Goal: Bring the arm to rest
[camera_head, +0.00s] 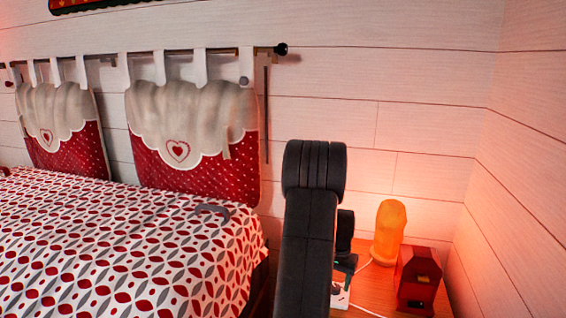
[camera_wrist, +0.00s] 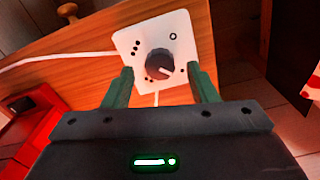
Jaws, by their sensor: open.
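My dark arm stands upright in the middle of the head view. My gripper (camera_wrist: 162,76) is open, with one green finger on each side of the picture's middle in the wrist view. A white plate with a dark round knob (camera_wrist: 160,64) lies on the wooden nightstand (camera_wrist: 90,62), just beyond the fingertips. The knob appears between the fingers, and I cannot tell whether they touch it. In the head view my gripper (camera_head: 345,265) is partly hidden by my arm, above the white plate (camera_head: 341,295).
A glowing orange lamp (camera_head: 388,232) and a red box (camera_head: 417,282) stand on the nightstand, right of my arm. A white cable runs from the plate. The bed (camera_head: 110,245) with a patterned cover is on the left. White plank walls (camera_head: 425,120) close off the back and right.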

